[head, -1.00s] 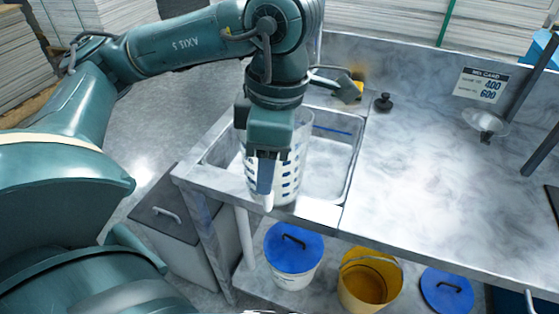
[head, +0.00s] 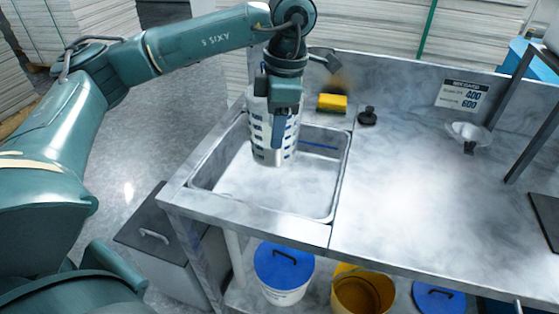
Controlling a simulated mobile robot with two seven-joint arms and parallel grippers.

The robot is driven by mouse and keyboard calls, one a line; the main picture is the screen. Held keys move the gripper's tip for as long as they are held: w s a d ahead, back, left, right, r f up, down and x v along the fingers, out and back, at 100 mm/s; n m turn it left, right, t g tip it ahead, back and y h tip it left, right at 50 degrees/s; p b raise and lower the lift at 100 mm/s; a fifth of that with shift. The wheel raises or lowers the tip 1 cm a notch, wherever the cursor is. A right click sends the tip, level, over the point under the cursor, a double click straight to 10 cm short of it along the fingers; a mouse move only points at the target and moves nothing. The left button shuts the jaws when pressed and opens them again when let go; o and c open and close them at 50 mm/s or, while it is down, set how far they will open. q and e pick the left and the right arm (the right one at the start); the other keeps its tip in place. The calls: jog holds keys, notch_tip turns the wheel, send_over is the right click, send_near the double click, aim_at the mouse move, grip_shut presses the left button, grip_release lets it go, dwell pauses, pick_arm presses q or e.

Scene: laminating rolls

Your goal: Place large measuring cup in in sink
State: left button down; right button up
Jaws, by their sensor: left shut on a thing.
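The large measuring cup (head: 260,136) is whitish and see-through, with rows of blue marks. It is upright at the back left of the sink (head: 290,197), a metal basin set in the counter. My left gripper (head: 279,136) points down and is shut on the cup's near wall. The gripper and wrist hide part of the cup and its rim. The cup's bottom shows against the basin, but I cannot tell whether it touches the basin floor. The front of the sink is empty. My right gripper is not in view.
A faucet spout (head: 325,60) and a yellow sponge (head: 332,103) are behind the sink. A black knob-like object (head: 367,116) stands to their right. The counter (head: 410,190) right of the sink is mostly clear. Buckets (head: 283,272) stand below.

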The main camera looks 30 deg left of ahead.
pick_arm(q)
notch_tip(320, 180, down, 12)
jog(key=w, duration=0.2)
jog(key=shift+a+p, duration=0.2)
jog(key=shift+p, duration=0.1)
dwell(0.3)
jog(key=c, duration=0.6)
grip_release()
jog(key=shift+s+f, duration=0.1)
jog(key=shift+c, duration=0.2)
notch_tip(320, 180, up, 12)
jog(key=d, duration=0.1)
jog(key=shift+w+b, duration=0.3)
jog(key=shift+w, duration=0.15)
